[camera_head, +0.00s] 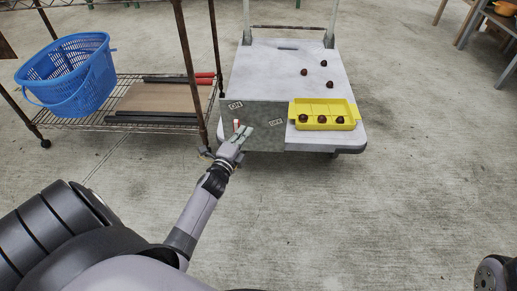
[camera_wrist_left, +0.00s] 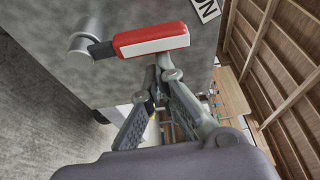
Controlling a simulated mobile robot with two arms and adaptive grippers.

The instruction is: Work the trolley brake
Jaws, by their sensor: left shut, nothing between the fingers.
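The trolley (camera_head: 270,75) has a pale grey deck and a dark grey-green brake panel (camera_head: 262,137) on its near side. The panel carries an ON label (camera_head: 235,105) at upper left and an OFF label (camera_head: 276,122) to its right. The red and white brake lever (camera_head: 236,124) points up toward ON. The lever (camera_wrist_left: 150,40) also shows in the left wrist view, with its grey pivot at left. My left gripper (camera_head: 240,138) is shut and empty, close beside the lever; I cannot tell whether they touch. My right gripper is out of view.
A yellow tray (camera_head: 323,124) with several chestnuts sits on the deck's near right, and 3 loose chestnuts lie behind it. A wire shelf (camera_head: 75,119) with a blue basket (camera_head: 70,72) stands left of the trolley.

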